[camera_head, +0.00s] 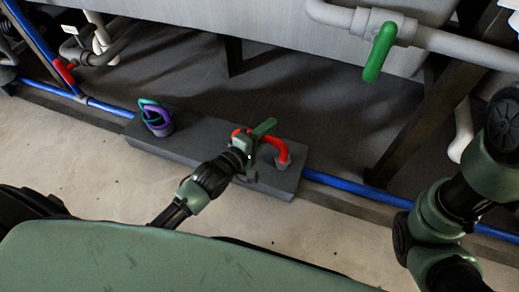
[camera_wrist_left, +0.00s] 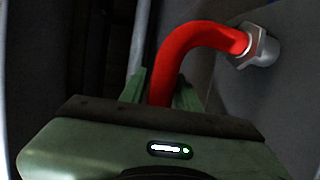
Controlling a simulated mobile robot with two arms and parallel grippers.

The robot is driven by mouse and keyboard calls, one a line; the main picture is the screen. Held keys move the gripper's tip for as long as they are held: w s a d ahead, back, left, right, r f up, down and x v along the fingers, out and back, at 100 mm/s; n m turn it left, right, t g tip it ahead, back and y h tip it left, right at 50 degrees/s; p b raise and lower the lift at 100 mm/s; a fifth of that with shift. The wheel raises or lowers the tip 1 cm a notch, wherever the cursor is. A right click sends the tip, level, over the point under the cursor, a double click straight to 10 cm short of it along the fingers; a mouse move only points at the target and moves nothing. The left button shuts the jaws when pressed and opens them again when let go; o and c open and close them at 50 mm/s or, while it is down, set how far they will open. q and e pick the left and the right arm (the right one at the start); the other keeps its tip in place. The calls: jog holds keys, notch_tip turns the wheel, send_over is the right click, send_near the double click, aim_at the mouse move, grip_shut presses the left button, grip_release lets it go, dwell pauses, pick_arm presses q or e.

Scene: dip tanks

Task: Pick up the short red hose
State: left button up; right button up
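The short red hose (camera_head: 275,141) is a bent red tube over the right part of a dark grey block. In the left wrist view the hose (camera_wrist_left: 196,38) curves up and right to a metal hex fitting (camera_wrist_left: 258,48) at its end. My left gripper (camera_head: 257,137) is at the hose, its green fingers on either side of it. In the left wrist view the fingers of this gripper (camera_wrist_left: 160,90) lie close against the hose, with no clear gap. I cannot tell whether the hose is lifted off the block. My right gripper is out of view.
The grey block (camera_head: 205,140) stands on the floor, with a purple and green looped thing (camera_head: 155,119) on its left part. A blue pipe (camera_head: 345,187) runs along the floor. Grey pipes with a green handle (camera_head: 380,52) hang above. A red handle (camera_head: 64,71) is at far left.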

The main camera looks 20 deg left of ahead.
pick_arm(q)
grip_shut()
dwell(1.1)
